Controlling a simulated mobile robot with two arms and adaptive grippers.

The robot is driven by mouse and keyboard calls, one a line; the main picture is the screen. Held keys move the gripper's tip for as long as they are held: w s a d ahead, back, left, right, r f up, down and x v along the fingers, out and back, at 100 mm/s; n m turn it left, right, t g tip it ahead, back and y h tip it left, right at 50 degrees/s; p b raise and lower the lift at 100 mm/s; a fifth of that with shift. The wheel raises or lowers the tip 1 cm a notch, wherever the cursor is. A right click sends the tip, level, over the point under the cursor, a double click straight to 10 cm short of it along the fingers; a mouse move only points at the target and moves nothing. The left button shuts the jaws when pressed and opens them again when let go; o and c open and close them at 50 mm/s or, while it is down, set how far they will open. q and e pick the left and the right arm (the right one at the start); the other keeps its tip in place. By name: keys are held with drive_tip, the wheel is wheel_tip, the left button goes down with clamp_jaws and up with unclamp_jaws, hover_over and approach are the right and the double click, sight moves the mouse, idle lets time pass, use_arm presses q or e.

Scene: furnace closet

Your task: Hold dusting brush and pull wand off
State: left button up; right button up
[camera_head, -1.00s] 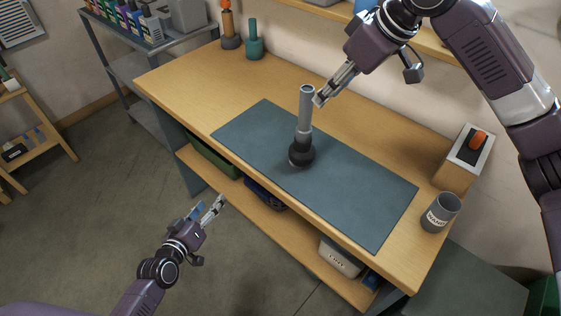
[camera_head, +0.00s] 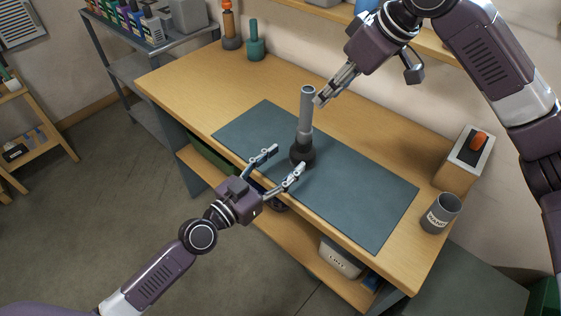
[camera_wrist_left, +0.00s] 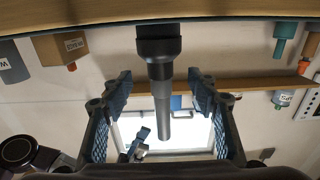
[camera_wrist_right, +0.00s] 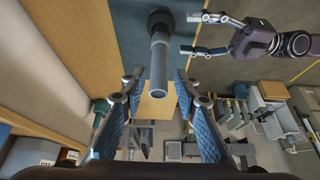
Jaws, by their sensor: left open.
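The dusting brush (camera_head: 302,154) is the dark round base standing upright on the grey-green mat (camera_head: 360,195). The grey wand (camera_head: 306,108) rises from its top. My left gripper (camera_head: 286,162) is open just in front of the brush, low by the mat's front edge. In the left wrist view the dark brush (camera_wrist_left: 158,45) and the wand (camera_wrist_left: 162,100) show upside down between its spread fingers. My right gripper (camera_head: 320,100) is open beside the wand's top end. In the right wrist view the wand (camera_wrist_right: 159,72) lies between its spread fingers, with gaps on both sides.
The mat around the brush is clear.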

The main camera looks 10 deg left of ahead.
sight(298, 151)
use_arm(q)
drive_tip(key=x, duration=0.7)
drive_tip(key=shift+w+d, duration=0.1)
drive_tip(key=shift+w, duration=0.05)
drive_tip(key=shift+c, duration=0.6)
drive_tip(key=c, duration=1.3)
drive_tip(key=o, duration=0.7)
drive_tip(key=shift+f, duration=0.1)
drive_tip(key=c, duration=0.7)
drive_tip(key=shift+o, duration=0.2)
drive_tip(key=shift+f, duration=0.2)
use_arm(e)
drive_tip(key=shift+o, duration=0.4)
